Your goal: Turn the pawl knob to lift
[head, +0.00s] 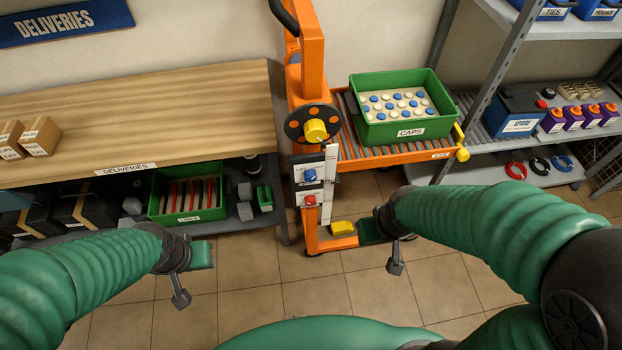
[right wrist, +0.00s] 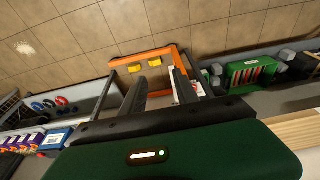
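An orange lifter (head: 313,60) stands in the middle of the head view. A yellow knob (head: 315,130) sits at the centre of its dark disc with orange dots. Below, a panel carries a blue knob (head: 310,175) and a red knob (head: 310,200). No readable label tells which is the pawl knob. My right gripper (right wrist: 158,90) is open and empty; in the head view it is right of the lifter's base, below the knobs, touching none of them. My left gripper (head: 190,262) hangs over the floor left of the lifter; its fingers do not show clearly.
A green caps bin (head: 433,121) stands on the orange roller deck (head: 349,117) right of the mast. A wooden deliveries bench (head: 190,90) is left, a grey shelf (head: 590,177) right. A yellow block (head: 342,228) is on the lifter's base. The tiled floor in front is free.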

